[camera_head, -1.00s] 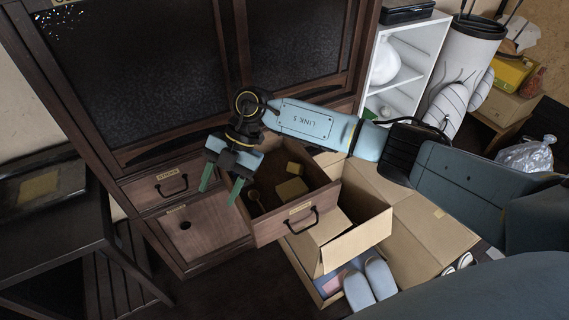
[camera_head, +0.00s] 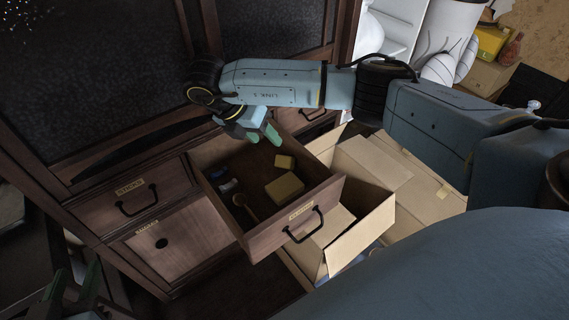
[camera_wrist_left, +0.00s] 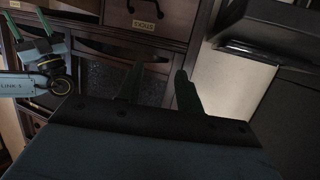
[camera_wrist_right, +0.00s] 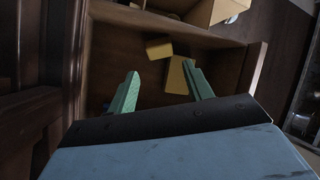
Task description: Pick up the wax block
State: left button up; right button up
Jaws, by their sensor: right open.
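Two yellow blocks lie in the open drawer, and I cannot tell which is the wax block. The larger block (camera_head: 284,188) lies near the drawer's front; the smaller block (camera_head: 285,162) lies behind it. The right wrist view shows the larger block (camera_wrist_right: 177,76) and smaller block (camera_wrist_right: 158,48) beyond the fingertips. My right gripper (camera_head: 263,135) is open and empty above the back of the drawer, apart from both blocks. Its green fingers also show in the right wrist view (camera_wrist_right: 162,72). My left gripper (camera_head: 75,284) is open and empty at the lower left, well away from the drawer.
The open drawer (camera_head: 262,240) also holds a wooden spoon-like item (camera_head: 244,206) and small dark items. An open cardboard box (camera_head: 362,238) stands right beside it. The dark cabinet (camera_head: 100,90) rises behind. Closed drawers (camera_head: 140,197) lie to the left.

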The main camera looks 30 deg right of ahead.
aim_at(283, 159)
jog(key=b+x, duration=0.2)
jog(key=x, duration=0.3)
jog(key=shift+d+f, duration=0.1)
jog(key=shift+f, duration=0.1)
jog(key=shift+d+f+b, duration=0.1)
jog(key=shift+f+b, duration=0.2)
jog(key=shift+b, duration=0.1)
jog(key=b+x, duration=0.2)
jog(key=x, duration=0.1)
jog(key=shift+f, duration=0.3)
jog(key=shift+s+d+f+b, duration=0.1)
jog(key=shift+d+f+b, duration=0.1)
jog(key=shift+f+b, duration=0.25)
pick_arm(q)
jog(key=s+d+r+t+h, duration=0.1)
jog(key=s+r+t+h, duration=0.2)
jog(key=r+t, duration=0.8)
jog(key=shift+d+r+t+h, duration=0.15)
jog(key=shift+r+t+h, duration=0.25)
jog(key=shift+r, duration=1.1)
pick_arm(e)
jog(key=c, duration=0.7)
